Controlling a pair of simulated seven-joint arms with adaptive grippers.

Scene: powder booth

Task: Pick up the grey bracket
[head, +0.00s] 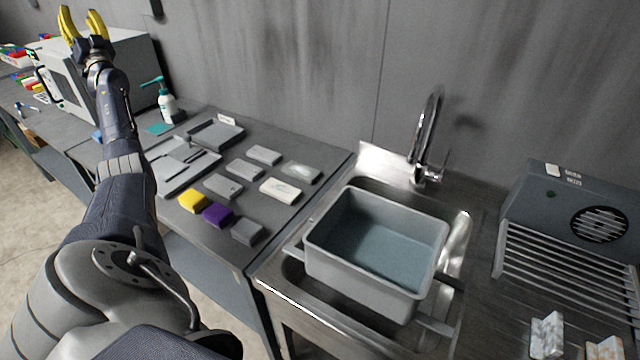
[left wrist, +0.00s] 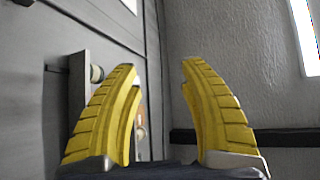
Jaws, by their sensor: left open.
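Two pale grey angled pieces with rusty-brown patches, which look like brackets, stand at the lower right of the head view. One bracket (head: 547,335) is whole in view and the other (head: 605,348) is cut by the bottom edge. I cannot tell which one the task means. My left gripper (head: 82,14) is raised at the upper left of the head view, far from both. Its yellow fingers (left wrist: 160,75) are spread apart and empty in the left wrist view, which shows only walls and a panel. My right gripper is not in view.
A grey tub (head: 325,258) of water sits in the steel sink under a tall faucet (head: 428,140). Several blocks, including a yellow block (head: 194,201) and a purple block (head: 218,215), lie on the counter. A pump bottle (head: 167,103) and grey box (head: 135,65) stand left. A vented unit (head: 560,230) stands right.

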